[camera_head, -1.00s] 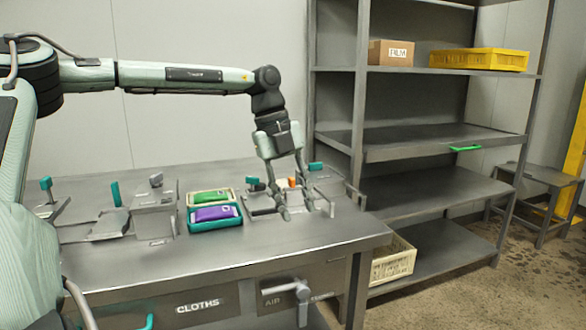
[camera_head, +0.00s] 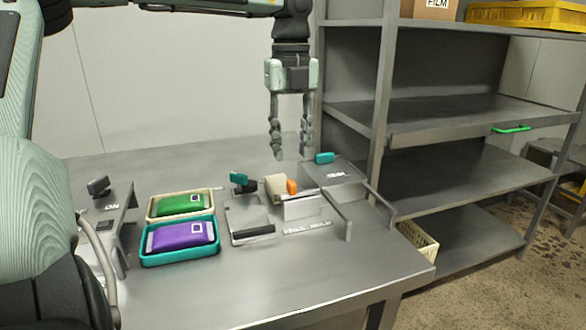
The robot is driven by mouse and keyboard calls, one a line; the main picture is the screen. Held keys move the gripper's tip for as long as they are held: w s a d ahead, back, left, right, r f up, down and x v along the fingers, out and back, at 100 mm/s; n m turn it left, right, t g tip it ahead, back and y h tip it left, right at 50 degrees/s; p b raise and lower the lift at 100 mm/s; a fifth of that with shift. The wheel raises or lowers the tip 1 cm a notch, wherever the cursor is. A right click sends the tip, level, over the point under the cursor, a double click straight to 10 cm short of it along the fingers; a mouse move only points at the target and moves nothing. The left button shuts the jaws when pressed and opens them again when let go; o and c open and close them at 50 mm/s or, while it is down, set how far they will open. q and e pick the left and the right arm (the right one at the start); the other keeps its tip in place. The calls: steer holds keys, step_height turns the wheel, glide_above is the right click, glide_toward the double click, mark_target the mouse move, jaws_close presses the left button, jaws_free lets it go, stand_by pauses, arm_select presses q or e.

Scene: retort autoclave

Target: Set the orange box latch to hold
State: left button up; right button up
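A small orange latch part (camera_head: 291,187) sits on a beige block (camera_head: 276,187) in the metal fixture on the table. A label on the fixture's front is too small to read surely. My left gripper (camera_head: 291,155) points straight down above and behind the orange part, clear of it. Its two fingers are apart with nothing between them. My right gripper is not in view.
A teal tray (camera_head: 148,259) holds a purple pack, and a beige tray (camera_head: 150,214) behind it holds a green pack. Another fixture (camera_head: 105,226) stands at the left. A metal shelf rack (camera_head: 385,90) is close on the right. The front of the table (camera_head: 270,280) is clear.

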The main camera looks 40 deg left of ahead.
mark_target(291, 181)
arm_select(q)
step_height(291, 181, down, 8)
steer(key=shift+r, duration=0.2)
stand_by(0.3)
jaws_close()
stand_by(0.3)
